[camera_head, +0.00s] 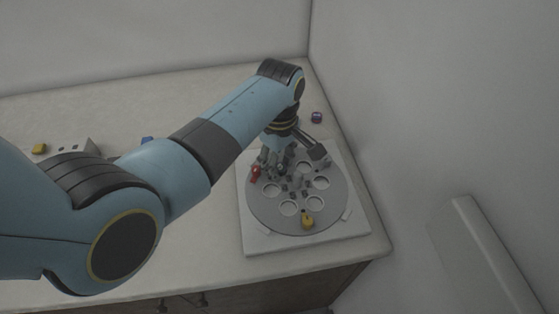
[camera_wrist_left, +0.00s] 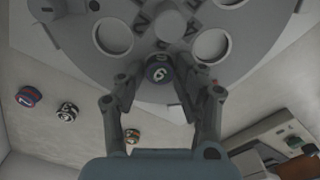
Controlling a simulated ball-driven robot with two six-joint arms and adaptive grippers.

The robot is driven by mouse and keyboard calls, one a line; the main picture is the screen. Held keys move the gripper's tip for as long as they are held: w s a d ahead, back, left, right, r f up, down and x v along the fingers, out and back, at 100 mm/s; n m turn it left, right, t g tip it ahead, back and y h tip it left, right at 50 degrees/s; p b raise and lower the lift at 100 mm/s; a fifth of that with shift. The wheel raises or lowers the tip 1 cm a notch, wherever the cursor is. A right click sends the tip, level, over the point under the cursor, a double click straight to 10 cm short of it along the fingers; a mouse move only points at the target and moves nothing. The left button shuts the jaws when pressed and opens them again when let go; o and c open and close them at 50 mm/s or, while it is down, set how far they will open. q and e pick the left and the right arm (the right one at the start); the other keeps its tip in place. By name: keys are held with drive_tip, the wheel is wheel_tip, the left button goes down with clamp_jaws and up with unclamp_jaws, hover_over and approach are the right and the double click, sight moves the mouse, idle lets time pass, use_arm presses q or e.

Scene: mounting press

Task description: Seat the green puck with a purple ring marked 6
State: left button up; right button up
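A round puck marked 6 (camera_wrist_left: 158,72) shows in the left wrist view, its face dark with a purplish ring. It sits between the fingertips of my left gripper (camera_wrist_left: 160,78), which looks closed on it; in the head view the gripper (camera_head: 281,163) is over the back left part of the round grey disc (camera_head: 297,225). The disc has several round holes; one pale hole edge shows behind the puck in the wrist view. The head view does not show the puck clearly, and its height above the disc cannot be told. My right gripper is not in view.
A small yellow piece (camera_head: 307,221) and a red piece (camera_head: 255,174) are at the disc's edge. A blue piece (camera_head: 316,117) lies behind the disc's white base (camera_head: 262,243). Loose pucks, one red and blue (camera_wrist_left: 29,96), lie on the table. A white device (camera_wrist_left: 275,140) stands nearby.

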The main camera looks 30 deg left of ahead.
use_arm(q)
drive_tip(key=shift+o, duration=0.5)
drive_tip(key=shift+s+f, duration=0.1)
drive_tip(key=shift+f, duration=0.05)
drive_tip(key=shift+r, duration=0.55)
wheel_tip(320, 180, up, 11)
idle(0.5)
